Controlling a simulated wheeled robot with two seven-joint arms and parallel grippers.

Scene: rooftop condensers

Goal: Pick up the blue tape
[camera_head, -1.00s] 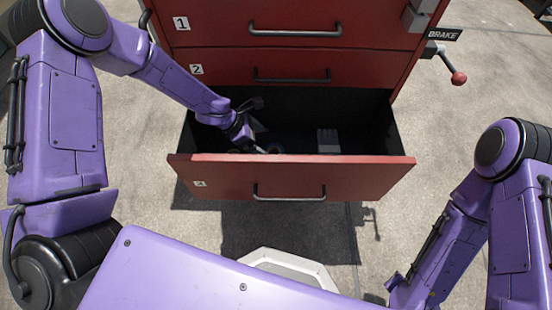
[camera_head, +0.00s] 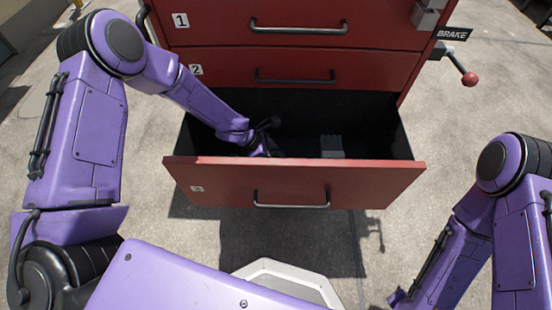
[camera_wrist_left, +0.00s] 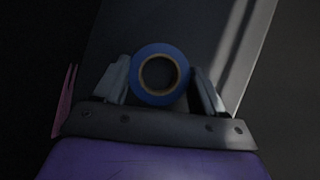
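The blue tape (camera_wrist_left: 139,76) is a roll with a tan core, seen in the left wrist view between the two fingers of my left gripper (camera_wrist_left: 161,82). One finger stands close on each side of the roll; whether they touch it is hard to see. In the head view my left gripper (camera_head: 264,146) reaches down inside the open bottom drawer (camera_head: 225,176), at its left-middle. The roll is mostly hidden there by the gripper and the drawer front. My right gripper does not show clearly; only its arm is seen at the right.
A grey block (camera_head: 332,146) lies in the drawer, right of my left gripper. The closed drawers of the red cabinet (camera_head: 220,73) rise behind. A red-knobbed brake lever (camera_head: 469,79) sticks out at the right.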

